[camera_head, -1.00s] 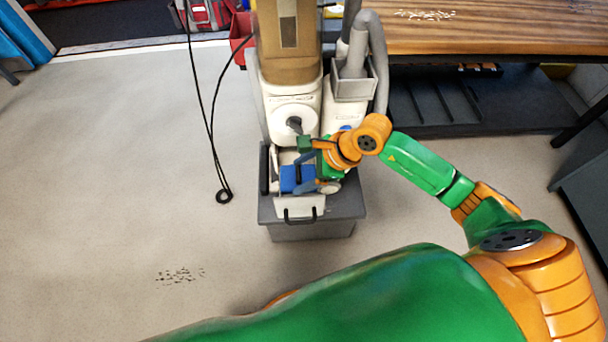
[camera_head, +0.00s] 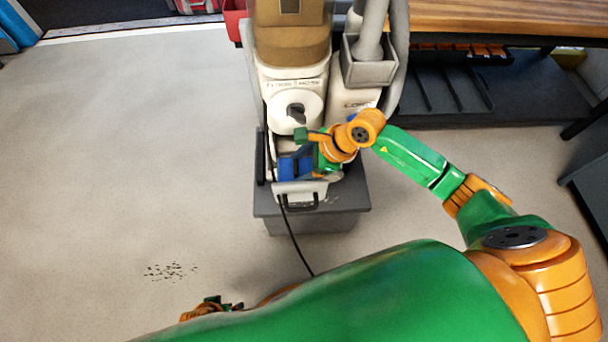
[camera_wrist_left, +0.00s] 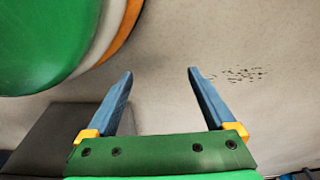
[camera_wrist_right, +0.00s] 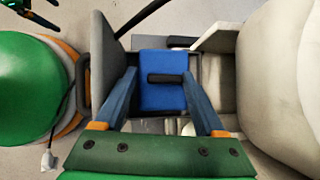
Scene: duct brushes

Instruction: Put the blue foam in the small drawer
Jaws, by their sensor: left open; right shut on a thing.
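The blue foam (camera_head: 291,167) is a blue block with a dark bar across its face in the right wrist view (camera_wrist_right: 163,97). My right gripper (camera_head: 306,158) is shut on it; its blue-grey fingers press both sides in the right wrist view (camera_wrist_right: 159,78). The small drawer (camera_head: 299,190) is pulled out, with a pale front and a dark handle. The foam is over or inside the drawer opening; how deep it sits is hidden. My left gripper (camera_wrist_left: 160,75) is open and empty above the floor, partly showing at the bottom of the head view (camera_head: 220,304).
A tall white and brown machine (camera_head: 292,75) stands behind the drawer, on a grey base (camera_head: 312,222). A black cable (camera_head: 292,237) runs down past the drawer's front. A wooden table (camera_head: 480,20) is at the back right. The floor at left is clear except for dark specks (camera_head: 170,271).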

